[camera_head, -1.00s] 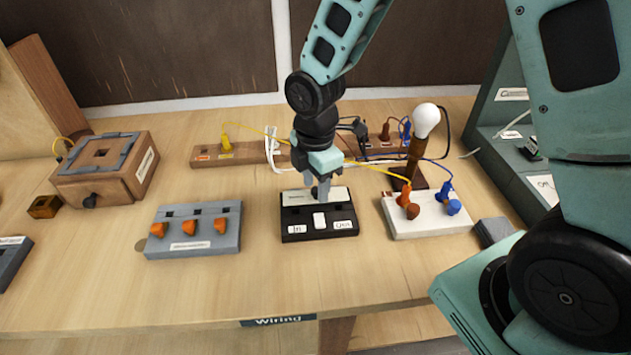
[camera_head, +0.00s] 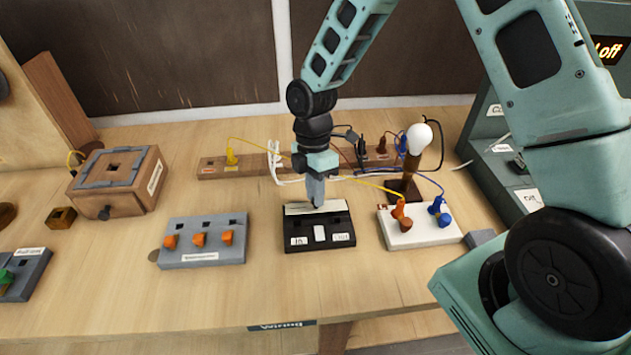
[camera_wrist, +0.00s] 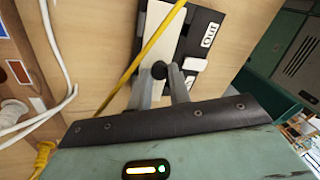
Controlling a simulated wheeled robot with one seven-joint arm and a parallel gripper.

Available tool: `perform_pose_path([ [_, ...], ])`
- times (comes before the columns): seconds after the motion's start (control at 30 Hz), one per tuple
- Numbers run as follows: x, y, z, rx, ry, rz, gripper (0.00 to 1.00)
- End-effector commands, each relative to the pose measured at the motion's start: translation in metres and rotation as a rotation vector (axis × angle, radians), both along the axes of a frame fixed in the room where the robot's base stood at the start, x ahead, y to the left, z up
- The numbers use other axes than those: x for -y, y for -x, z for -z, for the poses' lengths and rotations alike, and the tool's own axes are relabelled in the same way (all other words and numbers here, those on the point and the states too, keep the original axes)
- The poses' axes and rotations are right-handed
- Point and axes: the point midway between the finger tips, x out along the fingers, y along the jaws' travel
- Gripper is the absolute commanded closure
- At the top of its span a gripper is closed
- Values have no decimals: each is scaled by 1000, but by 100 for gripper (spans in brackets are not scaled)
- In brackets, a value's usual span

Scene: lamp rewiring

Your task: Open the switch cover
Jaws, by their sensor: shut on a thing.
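The black switch box (camera_head: 320,245) sits on the table in the head view, with labels reading "In" and "Out" and a white button (camera_head: 319,233) between them. A pale strip-like cover (camera_head: 298,209) lies along its back part. It also shows in the wrist view (camera_wrist: 160,32), beside the black box and its "Out" label. My gripper (camera_head: 316,203) points down at the cover from above. In the wrist view my gripper (camera_wrist: 160,78) has its two fingers on either side of a small round black knob (camera_wrist: 159,70), shut on it. The fingers hide part of the cover.
A grey box with orange knobs (camera_head: 203,254) stands to the left. The table in front is clear.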

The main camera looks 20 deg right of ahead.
Motion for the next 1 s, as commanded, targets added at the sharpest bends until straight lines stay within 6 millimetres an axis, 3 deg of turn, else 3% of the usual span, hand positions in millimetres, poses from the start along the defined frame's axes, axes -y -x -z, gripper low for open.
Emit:
perform_pose_path([
  [0.07,2,-5,-7,-74,-27,7,100],
  [1.0,14,-47,15,-858,-283,1,100],
])
